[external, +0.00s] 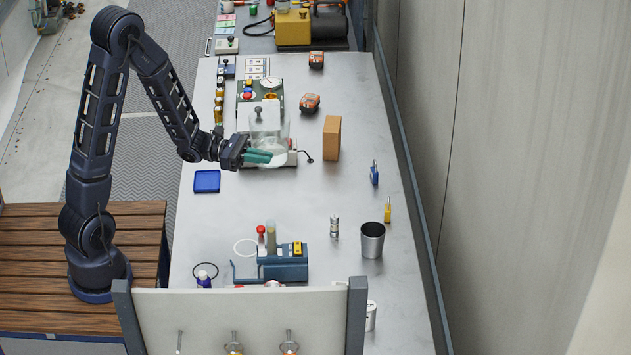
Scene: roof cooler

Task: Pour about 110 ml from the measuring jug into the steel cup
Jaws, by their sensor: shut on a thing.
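A clear, see-through vessel, which looks like the measuring jug (283,132), stands upright near the middle-back of the long grey bench. Something whitish shows low in it; I cannot tell whether this is its contents or a surface behind. My gripper (262,157) reaches it from the left, with teal fingers against its lower front side, and is shut on it. I cannot tell whether the jug touches what is under it. The steel cup (372,241) stands upright and open at the front right of the bench, well apart from the jug; its inside looks dark.
A brown block (332,138) stands right of the jug. A blue padlock (374,173) and a yellow padlock (387,210) stand near the right edge. A small silver cylinder (335,227) and a blue-grey fixture (283,264) are left of the cup. Mid-bench is mostly clear.

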